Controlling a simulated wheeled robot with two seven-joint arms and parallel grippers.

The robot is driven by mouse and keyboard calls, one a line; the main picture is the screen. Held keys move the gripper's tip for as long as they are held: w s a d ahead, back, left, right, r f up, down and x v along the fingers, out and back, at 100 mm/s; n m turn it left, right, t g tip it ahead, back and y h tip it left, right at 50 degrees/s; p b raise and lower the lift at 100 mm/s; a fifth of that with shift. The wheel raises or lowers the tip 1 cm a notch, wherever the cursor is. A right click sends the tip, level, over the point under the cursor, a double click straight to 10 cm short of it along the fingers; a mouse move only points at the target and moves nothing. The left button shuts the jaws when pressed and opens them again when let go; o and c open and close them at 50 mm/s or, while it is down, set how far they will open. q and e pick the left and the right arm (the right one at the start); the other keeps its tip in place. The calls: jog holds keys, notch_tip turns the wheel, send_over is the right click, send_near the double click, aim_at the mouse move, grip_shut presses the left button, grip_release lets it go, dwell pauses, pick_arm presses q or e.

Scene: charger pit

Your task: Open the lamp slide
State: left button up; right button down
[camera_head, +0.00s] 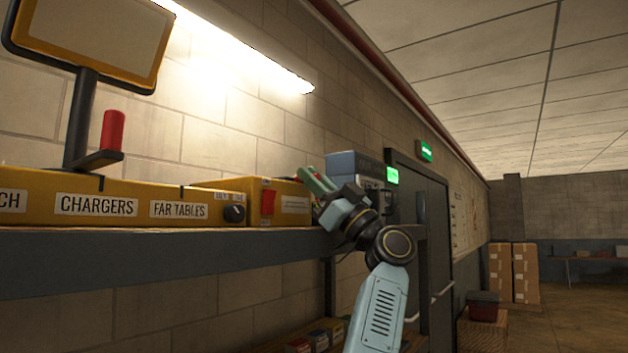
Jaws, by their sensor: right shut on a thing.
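My right gripper (318,186) comes up from below at the middle of the view. It is shut at the right end of a yellow box (294,190) on the shelf, on a small part that its fingers mostly hide. I cannot make out which part this is, and the lamp slide cannot be told apart from here. The box has a red switch (268,203) and a small label on its face, both left of the gripper. My left gripper is not in view.
A long yellow panel (128,187) with labels CHARGERS and FAR TABLES and a black knob (234,213) runs along the shelf (150,262). A framed screen (92,38) on a post and a red handle (112,130) stand at left. A grey-blue device (352,164) sits behind the gripper.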

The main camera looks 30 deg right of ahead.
jog(key=shift+s+a+f+b, duration=0.1)
jog(key=shift+a+f+b, duration=0.1)
jog(key=shift+b, duration=0.15)
jog(key=a+b, duration=0.1)
jog(key=s+a+b, duration=0.1)
jog(key=a, duration=0.1)
jog(key=s+a+b, duration=0.1)
jog(key=a+b, duration=0.1)
jog(key=shift+a, duration=0.1)
jog(key=shift+s+a+r, duration=0.15)
jog(key=shift+a, duration=0.1)
jog(key=shift+d, duration=0.1)
jog(key=c, duration=1.4)
grip_release()
jog(key=shift+o, duration=0.2)
